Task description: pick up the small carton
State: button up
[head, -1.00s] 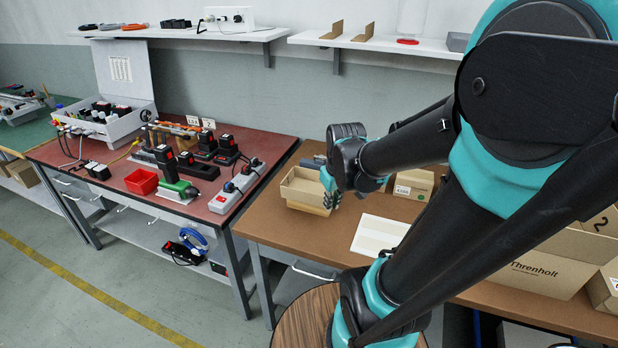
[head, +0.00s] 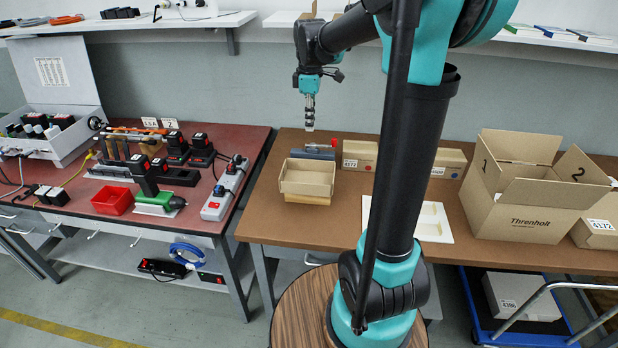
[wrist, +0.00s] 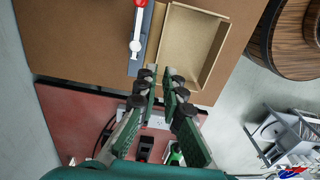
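Small closed brown cartons stand at the back of the brown bench in the head view. One with a white label (head: 360,155) is left of my arm, and another (head: 449,163) is right of it. I cannot tell which one the task means. My gripper (head: 309,128) points down above the back of the bench, left of the labelled carton and apart from it. In the wrist view my gripper's fingers (wrist: 163,78) are apart with nothing between them. No closed carton shows clearly in the wrist view.
An open cardboard tray (head: 307,178) sits below my gripper, with a grey device with a red knob (head: 320,151) behind it. A large open box (head: 530,190) stands at the right. A white sheet (head: 432,222) lies in front. A red-topped bench (head: 120,185) is at left.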

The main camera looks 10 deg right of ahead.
aim_at(310, 162)
notch_tip(310, 162, down, 16)
jog(key=shift+d+r, duration=0.1)
jog(key=shift+r, duration=0.1)
dwell(0.4)
grip_shut()
jog(key=shift+r, duration=0.15)
